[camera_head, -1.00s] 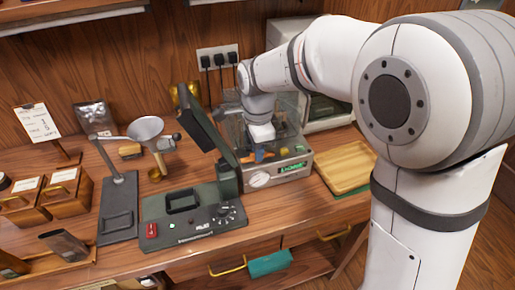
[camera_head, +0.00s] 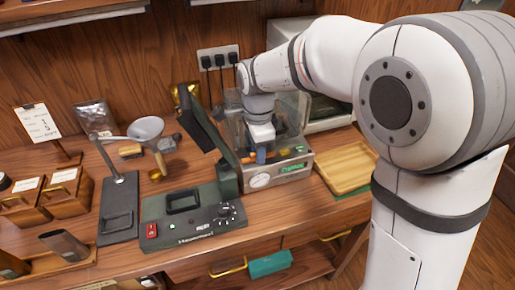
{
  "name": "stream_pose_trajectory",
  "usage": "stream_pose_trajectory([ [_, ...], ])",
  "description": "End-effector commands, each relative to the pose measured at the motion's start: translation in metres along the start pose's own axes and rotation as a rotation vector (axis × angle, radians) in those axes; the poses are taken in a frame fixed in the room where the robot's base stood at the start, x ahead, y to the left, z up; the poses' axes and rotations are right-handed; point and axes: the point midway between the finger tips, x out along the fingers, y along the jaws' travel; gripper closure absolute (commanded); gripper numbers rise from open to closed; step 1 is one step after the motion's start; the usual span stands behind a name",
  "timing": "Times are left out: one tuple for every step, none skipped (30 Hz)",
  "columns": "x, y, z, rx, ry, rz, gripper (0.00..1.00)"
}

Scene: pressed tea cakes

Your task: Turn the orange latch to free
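A machine (camera_head: 277,176) with a clear cover stands at the back centre of the bench. It has a green-lit display and a round white dial on its front. A small orange part (camera_head: 281,149), perhaps the latch, shows at the front of the machine, just right of my gripper. My gripper (camera_head: 261,150) points down at the front top of the machine, close to the orange part. A small blue patch shows below the white wrist. The fingertips are too small and hidden to tell whether they touch the orange part or are open or shut.
A dark green device (camera_head: 195,220) with a red switch and a raised lid stands in front left. A wooden tray (camera_head: 346,172) lies to the right. A funnel (camera_head: 146,128) on a stand and wooden boxes (camera_head: 68,196) are at left. Plugs (camera_head: 219,60) are on the back wall.

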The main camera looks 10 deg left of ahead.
Motion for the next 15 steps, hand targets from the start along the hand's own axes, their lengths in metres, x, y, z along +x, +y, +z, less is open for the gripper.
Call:
stream_pose_trajectory([
  [-0.004,0.000,0.000,0.000,0.000,-0.002,0.67],
  [-0.008,-0.001,0.000,0.000,0.000,-0.003,0.67],
  [-0.013,-0.001,0.000,0.000,0.000,-0.006,0.67],
  [-0.019,-0.001,0.000,0.000,0.000,-0.006,0.67],
  [-0.024,-0.001,0.000,0.000,-0.001,-0.007,0.67],
  [-0.031,-0.001,0.000,0.000,0.000,-0.006,0.67],
  [-0.036,-0.001,0.001,0.000,-0.001,-0.007,0.67],
  [-0.042,-0.001,0.001,-0.001,0.000,-0.005,0.67],
  [-0.049,-0.001,0.001,-0.001,-0.001,-0.007,0.67],
  [-0.053,-0.001,0.001,-0.001,-0.001,-0.006,0.67],
  [-0.058,-0.001,0.001,-0.001,-0.001,-0.006,0.67],
  [-0.063,-0.001,0.001,-0.001,0.000,-0.005,0.67],
  [-0.066,-0.001,0.001,-0.001,0.000,-0.004,0.67],
  [-0.069,-0.001,0.001,-0.001,0.000,-0.005,0.67],
  [-0.072,-0.001,0.001,-0.001,0.000,-0.003,0.67],
])
